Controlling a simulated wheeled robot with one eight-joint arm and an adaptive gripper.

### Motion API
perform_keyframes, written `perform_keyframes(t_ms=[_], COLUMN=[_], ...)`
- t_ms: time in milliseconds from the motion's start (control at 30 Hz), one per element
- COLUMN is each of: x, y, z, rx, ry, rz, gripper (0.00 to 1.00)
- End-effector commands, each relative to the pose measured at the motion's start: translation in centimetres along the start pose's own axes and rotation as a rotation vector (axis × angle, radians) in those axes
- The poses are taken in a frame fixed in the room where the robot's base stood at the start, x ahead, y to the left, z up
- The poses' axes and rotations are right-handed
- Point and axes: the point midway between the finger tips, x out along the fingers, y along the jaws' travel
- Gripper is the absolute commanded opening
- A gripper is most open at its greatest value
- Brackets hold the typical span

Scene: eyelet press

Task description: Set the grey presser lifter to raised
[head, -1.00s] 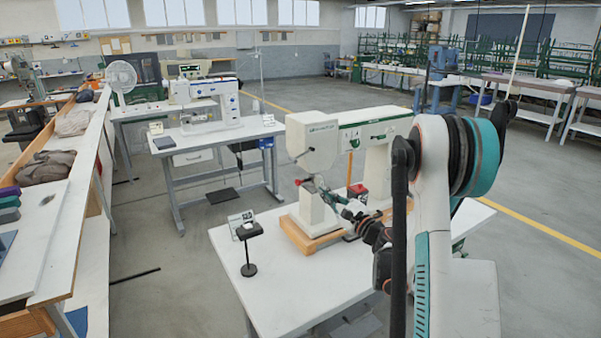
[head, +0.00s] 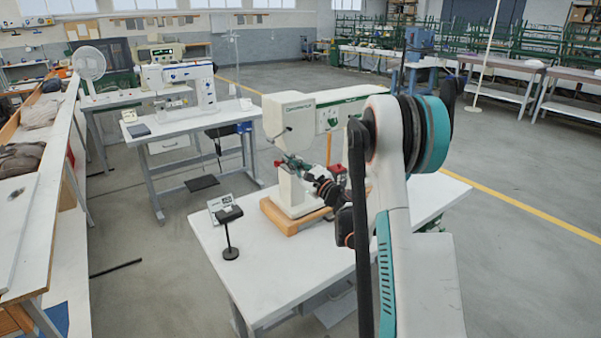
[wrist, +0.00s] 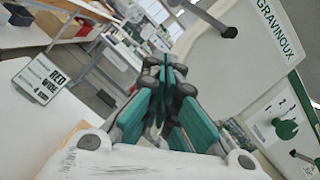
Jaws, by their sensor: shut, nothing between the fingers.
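The white eyelet press (head: 288,120) stands on a wooden base on the white table. A grey lever with a dark ball end (head: 283,133) sticks out from its head; in the wrist view it is at the top (wrist: 212,18), slanting down to the right. A smaller grey lever (wrist: 303,157) shows at the lower right of the wrist view. I cannot tell for sure which is the presser lifter. My gripper (wrist: 163,88) has green-padded fingers that are closed and empty. In the head view my gripper (head: 290,166) is below the ball-ended lever, apart from it.
A small black stand (head: 230,232) and a label card (head: 221,207) are on the table, left of the press. The card also shows in the wrist view (wrist: 45,78). A green part (wrist: 287,129) is on the press's side panel. The table's front is clear.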

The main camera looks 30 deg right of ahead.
Motion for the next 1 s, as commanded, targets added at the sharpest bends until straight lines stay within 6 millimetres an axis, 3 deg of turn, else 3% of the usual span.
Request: perform_keyframes(t_ms=[133,500,1000], x=[2.6,3.1,3.2], y=[0.1,0.0,0.0], z=[0.3,3.6,3.9], rx=[0.000,0.000,0.006], ry=[-0.001,0.001,0.000], rz=[0.001,0.000,-0.002], gripper=[0.00,0.00,0.00])
